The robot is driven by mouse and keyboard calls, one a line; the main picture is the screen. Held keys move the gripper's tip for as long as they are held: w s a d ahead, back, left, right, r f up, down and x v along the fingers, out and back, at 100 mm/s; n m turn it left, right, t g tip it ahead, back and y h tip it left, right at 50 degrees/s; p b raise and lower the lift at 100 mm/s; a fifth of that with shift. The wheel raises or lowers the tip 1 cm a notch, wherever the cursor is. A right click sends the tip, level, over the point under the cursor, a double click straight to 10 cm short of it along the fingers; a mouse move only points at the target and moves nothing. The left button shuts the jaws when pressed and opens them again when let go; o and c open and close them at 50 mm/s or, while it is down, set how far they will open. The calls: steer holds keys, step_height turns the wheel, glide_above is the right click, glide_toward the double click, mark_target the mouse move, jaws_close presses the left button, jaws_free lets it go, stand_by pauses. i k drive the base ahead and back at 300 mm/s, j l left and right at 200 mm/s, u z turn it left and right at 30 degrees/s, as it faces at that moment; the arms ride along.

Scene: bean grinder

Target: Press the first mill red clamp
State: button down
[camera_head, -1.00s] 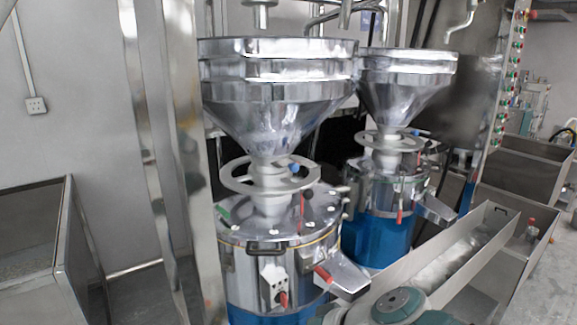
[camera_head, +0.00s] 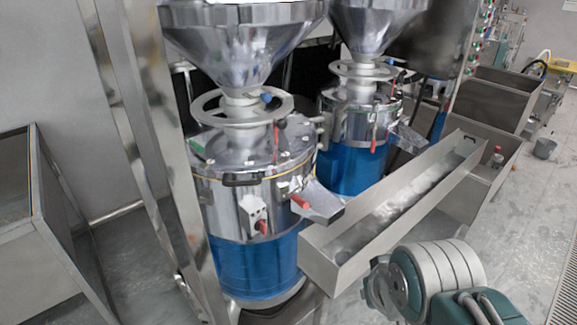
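The first mill (camera_head: 225,205) stands near the left middle, with a steel hopper on top and a blue lower body. A red clamp (camera_head: 301,200) sits on its front right side, beside the spout. A second red handle (camera_head: 263,227) hangs under a small switch box on the mill's front. The second mill (camera_head: 345,150) stands behind and to the right, with its own red handle (camera_head: 374,138). Part of my arm (camera_head: 440,275) shows at the lower right, apart from the mill. My gripper is not visible in this view.
A long steel trough (camera_head: 335,258) runs from beside the first mill toward the back right. A steel bin (camera_head: 35,235) and a steel post (camera_head: 150,130) stand on the left. Open floor (camera_head: 525,205) lies at the right.

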mark_target(304, 204)
steer(key=i+l, duration=0.15)
steer(key=i, duration=0.25)
steer(key=i+l, duration=0.2)
steer(key=i, duration=0.25)
